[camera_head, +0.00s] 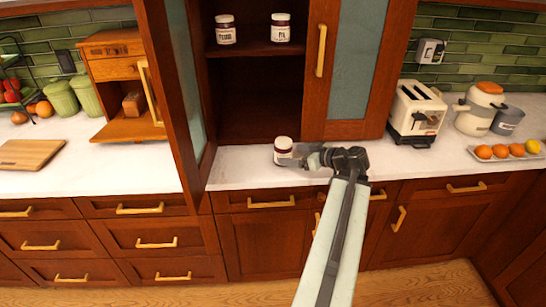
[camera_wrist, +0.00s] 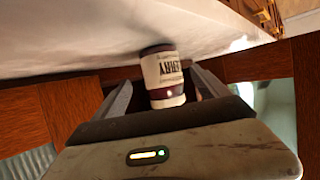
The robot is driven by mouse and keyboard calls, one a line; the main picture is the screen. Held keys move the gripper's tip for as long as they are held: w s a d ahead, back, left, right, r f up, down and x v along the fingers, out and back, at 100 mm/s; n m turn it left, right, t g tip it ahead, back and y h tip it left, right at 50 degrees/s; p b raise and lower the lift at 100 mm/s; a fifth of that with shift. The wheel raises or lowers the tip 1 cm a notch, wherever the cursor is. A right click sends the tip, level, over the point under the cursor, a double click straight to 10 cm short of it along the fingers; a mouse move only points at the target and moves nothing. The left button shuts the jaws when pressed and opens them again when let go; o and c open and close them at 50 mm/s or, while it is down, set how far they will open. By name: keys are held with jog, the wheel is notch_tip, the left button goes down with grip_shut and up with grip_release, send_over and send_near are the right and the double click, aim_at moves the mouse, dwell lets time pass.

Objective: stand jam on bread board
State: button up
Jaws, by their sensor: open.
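A jam jar (camera_head: 283,147) with a pale lid, a white label and dark contents stands on the white counter below the open cupboard.
Two more jars (camera_head: 225,29) (camera_head: 280,28) stand on the cupboard shelf. An open glazed door (camera_head: 189,75) and a wooden bread box (camera_head: 118,70) with its front down are between the cupboard and the board. A toaster (camera_head: 415,112) stands to the right.

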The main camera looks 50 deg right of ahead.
aim_at(277, 152)
jog(key=b+x, duration=0.2)
jog(key=x, duration=0.6)
jog(key=shift+w+a+r+b, duration=0.1)
jog(key=shift+w+a+b, duration=0.1)
jog(key=shift+b, duration=0.2)
jog(key=shift+c, duration=0.7)
grip_shut()
